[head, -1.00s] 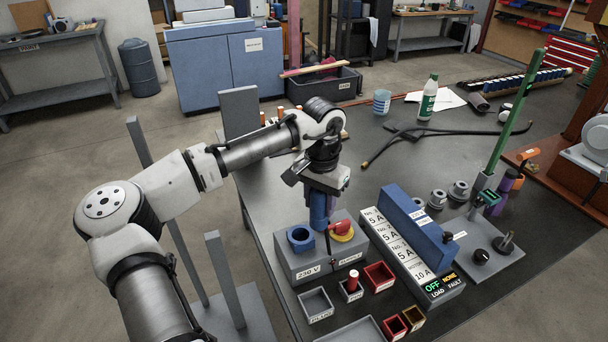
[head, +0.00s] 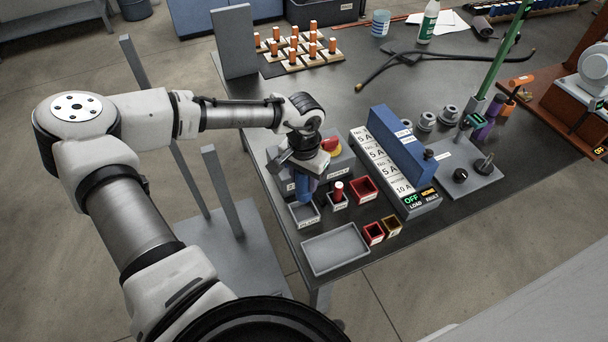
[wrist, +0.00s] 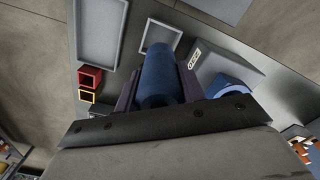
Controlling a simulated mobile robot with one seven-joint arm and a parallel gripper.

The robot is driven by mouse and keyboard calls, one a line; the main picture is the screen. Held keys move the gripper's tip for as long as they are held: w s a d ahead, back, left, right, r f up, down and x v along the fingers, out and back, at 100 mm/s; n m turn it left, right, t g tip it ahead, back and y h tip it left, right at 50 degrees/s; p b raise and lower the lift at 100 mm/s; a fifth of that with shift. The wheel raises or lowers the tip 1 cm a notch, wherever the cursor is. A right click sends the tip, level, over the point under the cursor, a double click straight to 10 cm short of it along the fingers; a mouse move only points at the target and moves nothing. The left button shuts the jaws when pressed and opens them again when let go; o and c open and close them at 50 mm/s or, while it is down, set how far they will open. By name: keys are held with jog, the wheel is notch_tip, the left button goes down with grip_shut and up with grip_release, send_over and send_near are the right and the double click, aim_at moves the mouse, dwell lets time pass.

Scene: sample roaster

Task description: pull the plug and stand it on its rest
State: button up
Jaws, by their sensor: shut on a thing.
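My gripper (head: 306,178) is shut on the blue plug (head: 305,192), which also shows between the jaws in the wrist view (wrist: 156,78). The plug hangs about upright over the small grey tray (head: 304,214) with a label on its front, apparently the rest. I cannot tell whether its lower end touches the tray. The grey 230 V socket box (head: 341,163) stands just behind, partly hidden by my gripper in the head view. Its blue socket ring (wrist: 234,84) is empty in the wrist view.
A red knob (head: 331,146) tops the socket box. A small tray with a red-topped peg (head: 338,190), a red bin (head: 363,189) and a large empty grey tray (head: 335,249) are close by. The breaker strip (head: 391,166) stands to the right, reading OFF and NONE.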

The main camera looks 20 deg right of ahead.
aim_at(304, 194)
jog(key=shift+r+p, duration=0.1)
jog(key=shift+p, duration=0.3)
notch_tip(304, 194, down, 6)
jog(key=b, duration=0.3)
jog(key=shift+r, duration=0.1)
jog(key=shift+b, duration=0.3)
jog(key=shift+p, duration=0.6)
dwell(0.4)
jog(key=shift+f, duration=0.4)
jog(key=shift+f+b, duration=1)
jog(key=shift+f, duration=0.65)
jog(key=o, duration=1.2)
notch_tip(304, 194, up, 14)
jog(key=shift+f+b, duration=0.1)
jog(key=shift+b, duration=0.7)
